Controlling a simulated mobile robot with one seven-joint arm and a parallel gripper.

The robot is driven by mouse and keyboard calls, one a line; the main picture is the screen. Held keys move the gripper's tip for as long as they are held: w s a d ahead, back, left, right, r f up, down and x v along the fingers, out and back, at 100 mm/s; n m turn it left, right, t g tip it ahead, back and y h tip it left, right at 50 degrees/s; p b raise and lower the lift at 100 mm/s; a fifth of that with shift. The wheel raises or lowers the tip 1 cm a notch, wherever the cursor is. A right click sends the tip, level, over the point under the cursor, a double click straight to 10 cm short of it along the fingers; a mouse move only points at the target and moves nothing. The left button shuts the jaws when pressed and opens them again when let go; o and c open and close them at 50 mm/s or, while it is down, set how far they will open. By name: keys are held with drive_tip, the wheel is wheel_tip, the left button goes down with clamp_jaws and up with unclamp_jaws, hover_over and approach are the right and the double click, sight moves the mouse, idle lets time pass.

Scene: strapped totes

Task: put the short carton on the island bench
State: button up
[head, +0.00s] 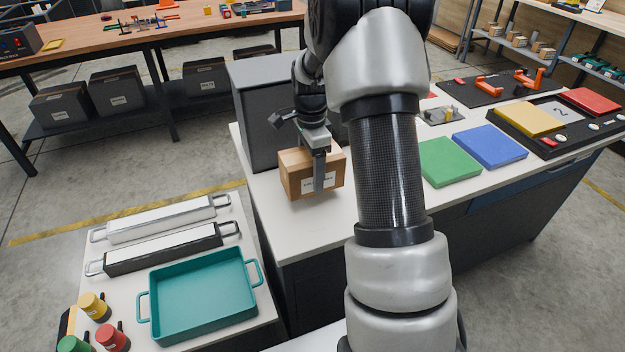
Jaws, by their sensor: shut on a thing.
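A small brown carton (298,184) with a white label is at the front left of the white-topped island bench (297,229). My gripper (319,172) reaches down over it and is shut on it, with one dark finger against its labelled front face. The other finger is hidden. The carton looks upright and at or just above the bench top; I cannot tell if its base touches. My arm covers the middle of the bench.
A dark grey box (262,110) stands right behind the carton. Green (450,161) and blue (489,146) slabs lie to the right. A lower table at left holds a teal tray (203,297), long pans (163,249) and cups (94,306). The bench's front left corner is clear.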

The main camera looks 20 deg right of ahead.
drive_tip(key=shift+f, duration=1.55)
drive_tip(key=shift+f, duration=0.1)
drive_tip(key=o, duration=1.2)
drive_tip(key=shift+o, duration=0.2)
